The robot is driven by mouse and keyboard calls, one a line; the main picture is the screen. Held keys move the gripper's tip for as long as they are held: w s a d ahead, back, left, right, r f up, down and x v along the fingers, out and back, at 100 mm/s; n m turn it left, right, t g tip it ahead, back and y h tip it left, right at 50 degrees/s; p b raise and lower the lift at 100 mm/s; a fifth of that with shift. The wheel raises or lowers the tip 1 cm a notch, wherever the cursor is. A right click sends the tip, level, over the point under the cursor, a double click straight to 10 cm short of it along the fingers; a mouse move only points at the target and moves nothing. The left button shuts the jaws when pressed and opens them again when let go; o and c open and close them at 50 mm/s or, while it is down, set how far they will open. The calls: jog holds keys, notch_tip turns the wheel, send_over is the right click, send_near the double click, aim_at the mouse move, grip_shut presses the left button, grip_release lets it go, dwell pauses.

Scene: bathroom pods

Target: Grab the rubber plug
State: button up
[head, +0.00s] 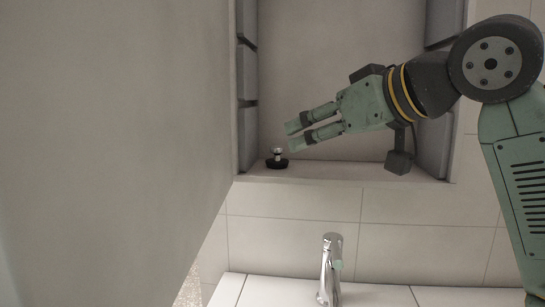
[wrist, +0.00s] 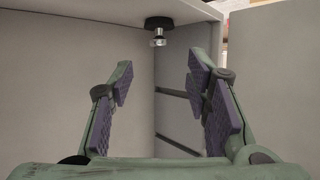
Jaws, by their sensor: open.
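The rubber plug (head: 277,162) has a black round base and a small metal knob on top. It stands upright on the floor of a recessed wall niche, near its left side, in the head view. In the wrist view the plug (wrist: 158,29) shows at the top centre, with its knob pointing down in the picture. My gripper (head: 291,137) is open and empty, just above and to the right of the plug in the head view. In the wrist view my fingers (wrist: 160,80) are spread apart, and the plug appears beyond them, not between the pads.
The niche ledge (head: 340,171) is bare to the right of the plug. Grey slatted side walls (head: 247,90) bound the niche. A large flat panel (head: 110,120) fills the left of the head view. A chrome tap (head: 331,268) stands below the niche.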

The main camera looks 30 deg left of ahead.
aim_at(278, 146)
jog(key=p+x, duration=0.1)
jog(key=x, duration=0.7)
jog(key=shift+w+a+p, duration=0.15)
jog(key=shift+p, duration=0.15)
jog(key=shift+c, duration=0.6)
grip_shut()
